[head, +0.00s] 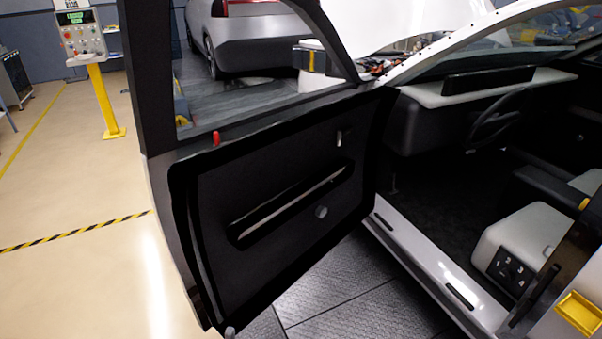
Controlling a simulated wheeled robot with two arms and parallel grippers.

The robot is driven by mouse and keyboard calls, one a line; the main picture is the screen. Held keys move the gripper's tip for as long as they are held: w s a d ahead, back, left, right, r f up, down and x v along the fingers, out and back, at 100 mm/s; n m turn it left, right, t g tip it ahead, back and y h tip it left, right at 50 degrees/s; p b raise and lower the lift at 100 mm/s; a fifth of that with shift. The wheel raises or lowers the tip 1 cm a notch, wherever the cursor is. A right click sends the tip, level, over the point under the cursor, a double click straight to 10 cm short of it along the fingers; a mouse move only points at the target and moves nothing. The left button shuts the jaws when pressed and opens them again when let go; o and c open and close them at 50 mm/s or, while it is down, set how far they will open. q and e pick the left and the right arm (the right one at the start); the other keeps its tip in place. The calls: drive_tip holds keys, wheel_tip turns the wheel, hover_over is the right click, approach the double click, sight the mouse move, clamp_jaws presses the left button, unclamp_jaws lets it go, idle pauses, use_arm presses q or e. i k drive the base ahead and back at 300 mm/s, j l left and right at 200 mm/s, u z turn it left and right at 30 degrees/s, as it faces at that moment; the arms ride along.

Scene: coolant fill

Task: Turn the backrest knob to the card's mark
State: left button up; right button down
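The open car door (290,215) stands in the middle of the head view, its dark inner panel facing me. A small round grey knob (321,212) sits on that panel, below the armrest. The light seat (525,235) is inside the car at the right. A dark panel with small light marks (510,268) is on the seat's side. I cannot make out a backrest knob there, and no card can be identified. Neither of my grippers is in view.
The pale door sill (430,270) runs between the door and seat. A yellow tray-like piece (580,312) is at the lower right edge. The steering wheel (497,118) is farther in. A control box (80,35) on a yellow post stands far left. Open floor lies left of the door.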

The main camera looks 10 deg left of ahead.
sight(506, 273)
drive_tip(key=z, duration=5.05)
drive_tip(key=k+j+u, duration=0.1)
drive_tip(key=u, duration=0.85)
drive_tip(key=k+j+u, duration=0.15)
drive_tip(key=j+u, duration=0.25)
drive_tip(key=j, duration=0.25)
drive_tip(key=j+u, duration=0.35)
drive_tip(key=j, duration=0.3)
drive_tip(key=j+u, duration=0.4)
drive_tip(key=j, duration=1)
drive_tip(key=i+j, duration=0.1)
drive_tip(key=j, duration=0.55)
drive_tip(key=j+u, duration=0.1)
drive_tip(key=j, duration=0.6)
drive_tip(key=i, duration=0.05)
